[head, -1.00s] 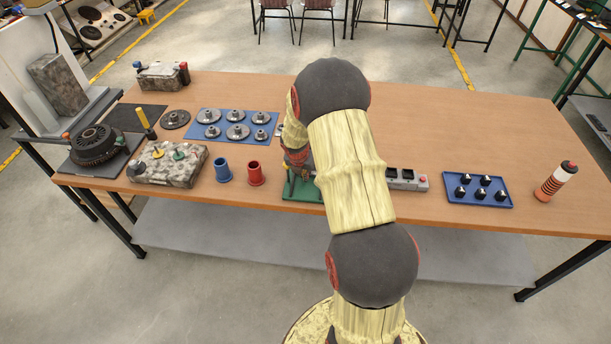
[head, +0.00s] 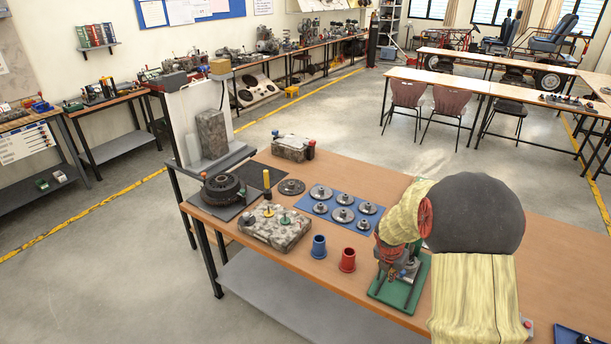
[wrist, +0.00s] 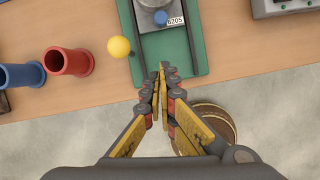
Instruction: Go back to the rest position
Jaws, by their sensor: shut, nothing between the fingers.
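My gripper (wrist: 162,88) is shut and empty in the wrist view, its fingertips together over the front edge of the green base (wrist: 191,55). In the head view my arm bends down at the right, and the gripper is mostly hidden behind the wrist above the green base (head: 419,289). A grey fixture with a blue knob and a "6205" label (wrist: 176,21) stands on that base. A yellow ball-shaped knob (wrist: 119,46) shows beside its left edge.
A blue cup (head: 319,248) and a red cup (head: 347,260) stand left of the base on the wooden table (head: 290,262). A blue mat (head: 334,202) holds several metal discs. A grey stone-patterned block (head: 268,232) lies further left. The floor left of the table is clear.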

